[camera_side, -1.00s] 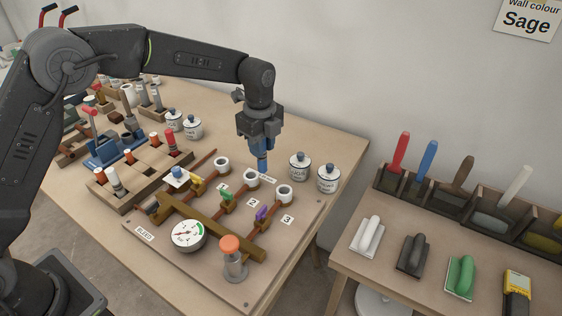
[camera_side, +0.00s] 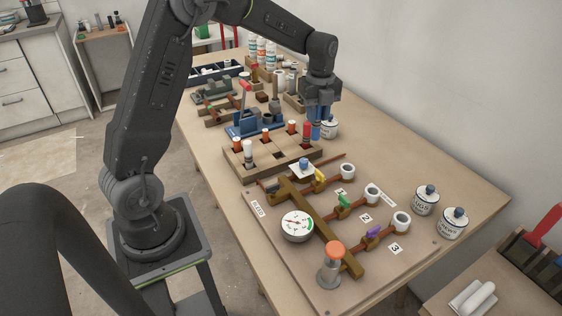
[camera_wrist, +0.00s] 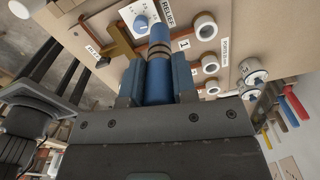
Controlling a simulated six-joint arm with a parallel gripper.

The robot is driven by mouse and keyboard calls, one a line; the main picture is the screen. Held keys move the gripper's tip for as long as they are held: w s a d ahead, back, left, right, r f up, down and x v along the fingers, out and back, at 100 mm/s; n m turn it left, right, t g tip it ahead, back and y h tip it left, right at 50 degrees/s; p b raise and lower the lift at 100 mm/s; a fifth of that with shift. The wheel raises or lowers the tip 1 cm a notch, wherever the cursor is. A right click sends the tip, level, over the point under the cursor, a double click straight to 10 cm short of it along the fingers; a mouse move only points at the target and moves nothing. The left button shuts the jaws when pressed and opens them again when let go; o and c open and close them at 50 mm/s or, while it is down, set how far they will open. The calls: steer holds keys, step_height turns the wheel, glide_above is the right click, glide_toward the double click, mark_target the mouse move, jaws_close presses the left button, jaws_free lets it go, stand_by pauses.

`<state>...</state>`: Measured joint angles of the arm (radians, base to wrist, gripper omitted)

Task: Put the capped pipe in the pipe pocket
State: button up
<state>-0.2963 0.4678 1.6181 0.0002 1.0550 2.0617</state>
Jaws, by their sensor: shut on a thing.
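My gripper (camera_side: 318,113) is shut on a blue capped pipe (camera_side: 316,131), which points down beside the wooden tray's far right end. In the wrist view the blue pipe (camera_wrist: 158,72) with copper-brown bands stands between the fingers of my gripper (camera_wrist: 158,85). The wooden tray (camera_side: 278,166) has several square pockets, some holding orange-, white- or red-topped pieces. Which pocket is the pipe pocket I cannot tell. A red-topped piece (camera_side: 306,131) stands close to the left of the held pipe. The pipe's lower end appears apart from the tray, but its exact height is unclear.
A valve board (camera_side: 300,267) with a gauge (camera_side: 297,226), an orange-topped post (camera_side: 333,262) and white ports lies nearer. A white jar (camera_side: 329,129) stands just behind the gripper. Two more jars (camera_side: 426,201) (camera_side: 453,223) stand at right. A blue fixture (camera_side: 244,126) stands behind the tray.

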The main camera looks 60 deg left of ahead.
steer(key=s+a+f, duration=0.1)
steer(key=s+a, duration=1.4)
steer(key=a, duration=0.1)
steer(key=shift+w+d+f, duration=1.1)
steer(key=shift+w+f, duration=0.4)
steer(key=shift+f, duration=0.4)
steer(key=shift+w+d+f, duration=1.05)
steer(key=shift+w+f, duration=0.4)
steer(key=shift+f, duration=0.45)
steer(key=shift+w+d+f, duration=1.1)
steer(key=shift+w+f, duration=0.4)
steer(key=shift+f, duration=0.4)
steer(key=shift+f, duration=0.2)
steer(key=o, duration=0.9)
steer(key=shift+o, duration=0.2)
steer(key=shift+r, duration=0.1)
